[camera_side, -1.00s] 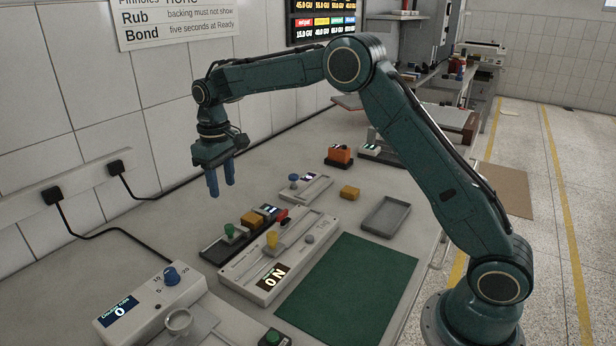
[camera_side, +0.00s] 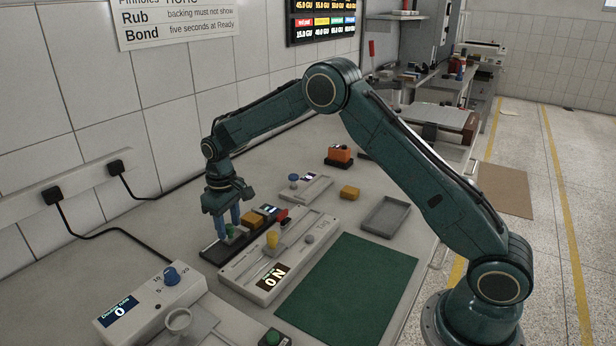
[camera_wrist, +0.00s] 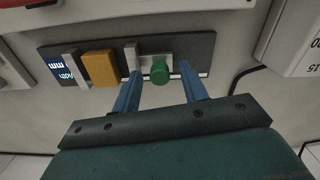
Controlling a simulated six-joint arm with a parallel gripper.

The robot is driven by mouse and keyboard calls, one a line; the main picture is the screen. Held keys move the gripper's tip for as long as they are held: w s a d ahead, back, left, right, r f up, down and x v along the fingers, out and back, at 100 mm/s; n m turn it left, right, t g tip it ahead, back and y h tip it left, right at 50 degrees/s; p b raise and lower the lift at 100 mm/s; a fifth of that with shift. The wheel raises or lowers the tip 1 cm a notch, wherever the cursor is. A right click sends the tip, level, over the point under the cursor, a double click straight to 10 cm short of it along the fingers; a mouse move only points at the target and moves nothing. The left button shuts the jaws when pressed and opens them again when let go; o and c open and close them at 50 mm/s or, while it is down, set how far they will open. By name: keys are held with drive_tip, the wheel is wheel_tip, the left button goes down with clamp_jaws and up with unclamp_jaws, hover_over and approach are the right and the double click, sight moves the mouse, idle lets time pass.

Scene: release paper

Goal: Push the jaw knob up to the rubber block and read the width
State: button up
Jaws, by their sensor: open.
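The green jaw knob (camera_wrist: 160,70) stands on a grey sliding jaw of the dark width gauge (camera_wrist: 200,44); in the side view the knob (camera_side: 229,231) is partly hidden by my fingers. An orange-yellow rubber block (camera_wrist: 101,68) lies on the gauge to the left of the sliding jaw in the wrist view, with a small gap between them. A fixed grey jaw stands at the block's other side. A blue display (camera_wrist: 57,69) marked mm and Width is at the gauge's end; its number is not readable. My gripper (camera_wrist: 161,69) is open, its blue fingers on either side of the knob.
A pale instrument (camera_side: 262,284) with a yellow knob lies beside the gauge. A green mat (camera_side: 350,285), a grey tray (camera_side: 386,216) and a loose orange-yellow block (camera_side: 350,192) are farther right. A white device (camera_side: 150,305) with a blue dial stands at the front left.

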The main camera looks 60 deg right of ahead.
drive_tip(key=shift+f, duration=0.1)
clamp_jaws()
drive_tip(key=shift+d, duration=2.2)
drive_tip(key=shift+c, duration=0.6)
unclamp_jaws()
drive_tip(key=shift+o, duration=0.6)
drive_tip(key=shift+a, duration=0.1)
wheel_tip(320, 180, up, 14)
